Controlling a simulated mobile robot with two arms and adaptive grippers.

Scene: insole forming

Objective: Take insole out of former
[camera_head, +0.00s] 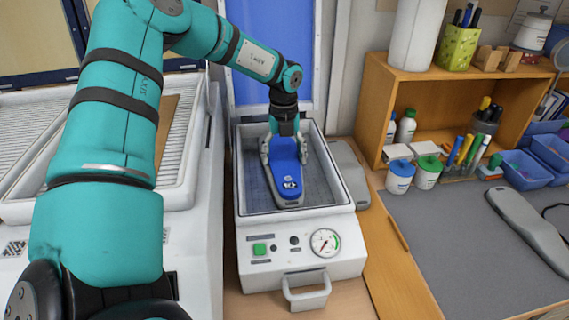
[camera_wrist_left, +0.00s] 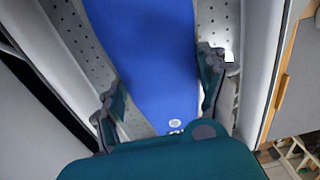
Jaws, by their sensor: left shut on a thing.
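The blue insole (camera_head: 286,172) lies in the open well of the white former (camera_head: 300,258), on top of a grey foot-shaped form (camera_head: 291,203). My left gripper (camera_head: 286,158) reaches down into the well with a finger on each side of the insole, shut on it. In the left wrist view the insole (camera_wrist_left: 158,65) runs lengthwise between the two fingers of the gripper (camera_wrist_left: 160,105). The perforated bed of the former (camera_wrist_left: 215,22) shows on both sides. My right gripper is not in view.
A grey lid-like piece (camera_head: 350,175) stands just right of the well. A wooden shelf (camera_head: 375,120) with bottles, jars and pens stands at the right. A grey mat (camera_head: 440,245) has a grey insole-shaped piece (camera_head: 530,228) on it. A white machine (camera_head: 190,215) stands at the left.

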